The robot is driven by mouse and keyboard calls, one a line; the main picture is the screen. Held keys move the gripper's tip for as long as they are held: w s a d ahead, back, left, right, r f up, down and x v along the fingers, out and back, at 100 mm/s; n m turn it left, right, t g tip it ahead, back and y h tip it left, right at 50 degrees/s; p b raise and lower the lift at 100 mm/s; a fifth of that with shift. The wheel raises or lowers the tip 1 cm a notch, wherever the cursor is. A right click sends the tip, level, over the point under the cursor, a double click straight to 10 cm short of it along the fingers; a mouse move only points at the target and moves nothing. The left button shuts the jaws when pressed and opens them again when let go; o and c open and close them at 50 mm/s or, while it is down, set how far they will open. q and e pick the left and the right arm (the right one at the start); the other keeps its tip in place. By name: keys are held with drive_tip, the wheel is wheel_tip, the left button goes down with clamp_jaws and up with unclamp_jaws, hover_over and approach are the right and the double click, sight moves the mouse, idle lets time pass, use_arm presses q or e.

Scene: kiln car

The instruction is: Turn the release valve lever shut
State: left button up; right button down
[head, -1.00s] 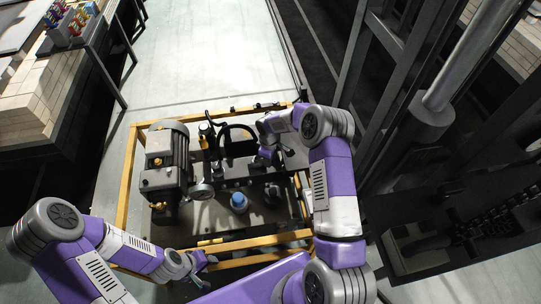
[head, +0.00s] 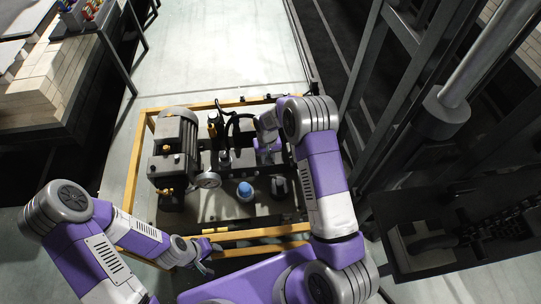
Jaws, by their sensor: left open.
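A hydraulic power unit (head: 222,208) stands inside a yellow frame (head: 130,185). It carries a grey motor (head: 176,132), a round gauge (head: 208,180), a blue cap (head: 245,190) and brass fittings. I cannot single out the release valve lever for sure; a small yellow bar (head: 215,230) shows at the unit's near edge. My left gripper (head: 208,260) is open and empty, just outside the frame's near rail. My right gripper (head: 268,148) is over the unit's far right part, partly hidden by its own arm; its fingers are not clear.
Black hoses (head: 236,122) loop up at the back of the unit. A dark steel mast with a grey cylinder (head: 447,108) stands close on the right. A brick-topped kiln car (head: 40,90) is at the upper left. Pale floor (head: 215,50) behind the unit is clear.

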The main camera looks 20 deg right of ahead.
drive_tip(key=shift+w+a+m, duration=0.1)
drive_tip(key=shift+a+m, duration=0.2)
drive_tip(key=shift+m, duration=0.3)
drive_tip(key=shift+a, duration=0.1)
drive_tip(key=c, duration=0.9)
unclamp_jaws()
wheel_tip(320, 180, up, 8)
drive_tip(key=shift+f+p, duration=0.2)
drive_tip(key=shift+p, duration=1)
